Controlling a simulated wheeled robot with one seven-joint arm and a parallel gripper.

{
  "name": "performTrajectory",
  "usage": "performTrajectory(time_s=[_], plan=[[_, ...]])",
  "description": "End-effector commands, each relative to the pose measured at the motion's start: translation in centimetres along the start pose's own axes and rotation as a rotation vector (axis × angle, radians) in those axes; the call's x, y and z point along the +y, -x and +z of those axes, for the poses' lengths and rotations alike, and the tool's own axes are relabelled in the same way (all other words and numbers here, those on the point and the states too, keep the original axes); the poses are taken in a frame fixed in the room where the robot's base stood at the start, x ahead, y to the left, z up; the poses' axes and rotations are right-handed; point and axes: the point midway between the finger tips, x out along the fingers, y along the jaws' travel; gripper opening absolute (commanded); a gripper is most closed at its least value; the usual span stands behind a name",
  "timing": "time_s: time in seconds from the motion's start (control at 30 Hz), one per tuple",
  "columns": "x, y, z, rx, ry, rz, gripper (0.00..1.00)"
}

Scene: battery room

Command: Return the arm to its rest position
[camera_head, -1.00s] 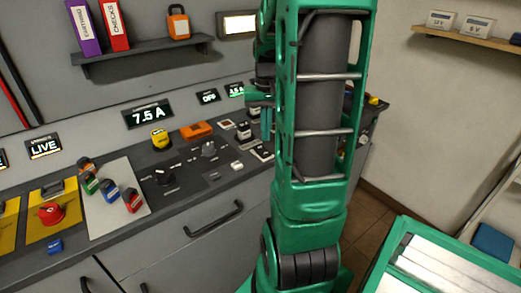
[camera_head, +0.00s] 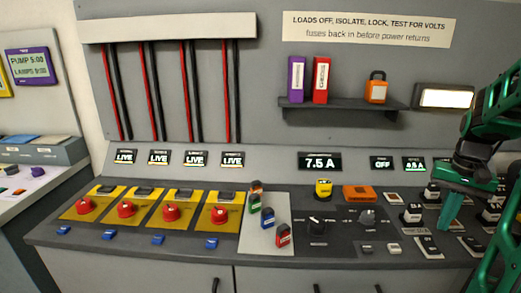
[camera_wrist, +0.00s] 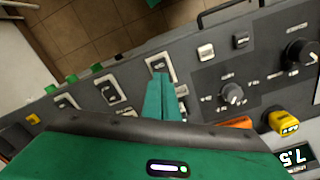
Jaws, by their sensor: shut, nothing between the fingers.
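My gripper (camera_head: 450,210) is at the right in the head view, green, pointing down over the right part of the control bench (camera_head: 345,258). In the wrist view its two green fingers (camera_wrist: 165,98) are together with nothing between them. It is over the area of white-framed switches (camera_head: 428,246); whether it touches anything there I cannot tell. Part of my green arm shows at the right edge of the head view.
Yellow panels with red knobs (camera_head: 170,211) line the bench's left. Several small coloured blocks stand on a pale plate (camera_head: 255,238). A yellow device (camera_head: 323,189) and orange box (camera_head: 357,193) sit mid-bench. A shelf (camera_head: 340,104) holds binders and an orange padlock.

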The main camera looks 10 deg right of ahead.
Motion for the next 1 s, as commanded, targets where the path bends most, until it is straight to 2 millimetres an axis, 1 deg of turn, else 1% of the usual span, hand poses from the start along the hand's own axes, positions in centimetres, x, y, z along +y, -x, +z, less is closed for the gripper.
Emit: performTrajectory(time_s=[0.07, 0.17, 0.27, 0.3, 0.37, 0.4, 0.5, 0.6, 0.7, 0.8, 1.0], plan=[[-0.4, 0.3, 1.0, 0.003, 0.01, 0.002, 0.0], [-1.3, 0.7, 3.4, 0.006, 0.033, 0.007, 0.0], [-2.1, 1.1, 7.0, 0.007, 0.065, 0.011, 0.0], [-2.4, 1.1, 8.6, 0.007, 0.08, 0.012, 0.0], [-2.6, 1.1, 10.8, 0.007, 0.1, 0.012, 0.0], [-2.7, 1.0, 12.3, 0.006, 0.115, 0.011, 0.0], [-2.8, 0.5, 15.6, 0.003, 0.147, 0.006, 0.0], [-2.6, -0.1, 18.2, -0.002, 0.174, 0.001, 0.0], [-2.4, -0.6, 19.9, -0.006, 0.19, -0.003, 0.0], [-2.3, -0.9, 20.8, -0.009, 0.2, -0.006, 0.0], [-2.3, -1.0, 21.0, -0.01, 0.202, -0.006, 0.0]])
